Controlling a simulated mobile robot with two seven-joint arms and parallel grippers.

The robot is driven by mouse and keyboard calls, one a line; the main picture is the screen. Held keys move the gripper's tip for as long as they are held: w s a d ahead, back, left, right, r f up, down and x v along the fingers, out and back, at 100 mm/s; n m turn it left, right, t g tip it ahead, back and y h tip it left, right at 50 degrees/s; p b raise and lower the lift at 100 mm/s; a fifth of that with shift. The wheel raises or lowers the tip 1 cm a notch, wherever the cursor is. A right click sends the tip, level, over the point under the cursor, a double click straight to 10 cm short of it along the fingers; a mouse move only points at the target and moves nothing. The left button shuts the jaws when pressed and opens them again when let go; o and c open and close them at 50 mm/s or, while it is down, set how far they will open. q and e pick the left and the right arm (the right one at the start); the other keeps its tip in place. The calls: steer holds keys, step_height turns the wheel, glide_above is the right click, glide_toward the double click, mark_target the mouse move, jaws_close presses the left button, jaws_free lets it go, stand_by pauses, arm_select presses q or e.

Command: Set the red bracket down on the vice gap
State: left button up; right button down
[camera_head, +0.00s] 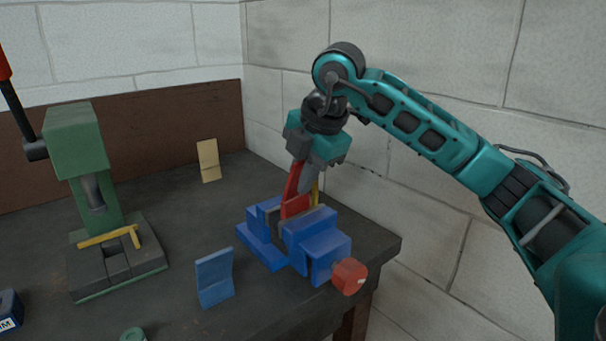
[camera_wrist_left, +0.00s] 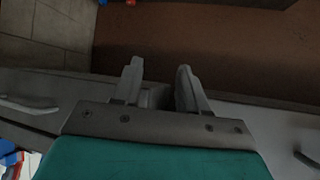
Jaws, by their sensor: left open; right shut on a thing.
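The red bracket (camera_head: 293,193) is held upright and a little tilted in my right gripper (camera_head: 306,181), which is shut on it. Its lower end is at the gap between the jaws of the blue vice (camera_head: 323,237). Whether it touches the jaws or the gap floor cannot be told. The vice has a red knob (camera_head: 348,276) at its front right end. My left gripper (camera_wrist_left: 158,70) is open and empty in the left wrist view. It is not in the head view.
A green press (camera_head: 80,150) with a yellow bracket (camera_head: 108,237) on its base stands at left. A blue bracket (camera_head: 215,277) stands left of the vice, and a tan bracket (camera_head: 209,160) behind. A thin yellow piece (camera_head: 316,193) shows behind my right gripper. Bench between is clear.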

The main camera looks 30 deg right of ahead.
arm_select(q)
steer(key=shift+s+f+b, duration=0.15)
steer(key=shift+f+b, duration=0.55)
steer(key=shift+f, duration=0.1)
arm_select(e)
steer(key=shift+f, duration=0.95)
steer(key=c, duration=1.1)
jaws_free()
steer(key=shift+r, duration=0.3)
arm_select(q)
step_height(320, 180, up, 2)
steer(key=shift+a+r+p, duration=0.1)
steer(key=shift+a+p, duration=0.05)
steer(key=shift+p, duration=0.85)
arm_select(e)
steer(key=v, duration=1.2)
steer(key=shift+s+r, duration=0.15)
steer(key=shift+r, duration=0.05)
